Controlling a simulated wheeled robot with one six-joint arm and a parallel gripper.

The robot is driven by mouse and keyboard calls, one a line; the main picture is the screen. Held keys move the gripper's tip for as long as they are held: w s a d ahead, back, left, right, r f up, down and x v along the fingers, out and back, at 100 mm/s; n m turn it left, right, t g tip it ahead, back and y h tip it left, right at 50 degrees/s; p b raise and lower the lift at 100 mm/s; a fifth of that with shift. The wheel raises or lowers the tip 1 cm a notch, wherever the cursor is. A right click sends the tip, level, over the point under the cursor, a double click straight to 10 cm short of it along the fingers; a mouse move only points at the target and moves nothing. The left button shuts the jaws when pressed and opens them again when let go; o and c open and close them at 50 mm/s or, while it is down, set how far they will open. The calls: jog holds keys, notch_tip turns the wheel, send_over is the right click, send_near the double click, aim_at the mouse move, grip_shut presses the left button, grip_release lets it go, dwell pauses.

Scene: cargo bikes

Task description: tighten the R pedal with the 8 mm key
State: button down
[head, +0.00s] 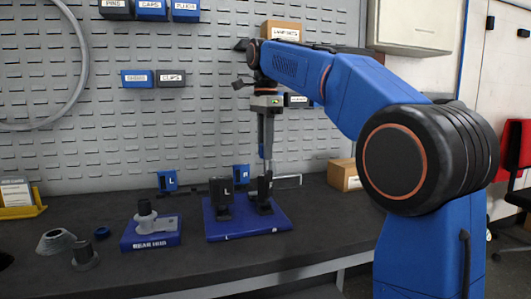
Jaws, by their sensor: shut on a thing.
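My gripper (268,150) points down over the blue pedal stand (276,223) on the bench. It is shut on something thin. The held thing is too small to identify surely as the 8 mm key. The dark right-hand pedal block (265,190) stands on the stand just under the fingertips. I cannot tell whether the held thing touches it. The dark pedal marked L (221,190) stands to its left. Blue holders marked L (167,181) and R (241,174) stand behind. A pale metal bar or frame (290,181) shows right of the fingertips, partly hidden.
A cardboard box (344,175) is behind at right. A yellow tray (22,208) stands far left. The front bench is clear.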

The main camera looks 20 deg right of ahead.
jog(key=shift+f+m, duration=0.1)
jog(key=shift+m, duration=0.3)
jog(key=shift+w+r, duration=0.1)
jog(key=shift+r, duration=0.15)
dwell(0.5)
jog(key=shift+r, duration=0.25)
jog(key=n, duration=1.1)
jog(key=shift+n, duration=2.5)
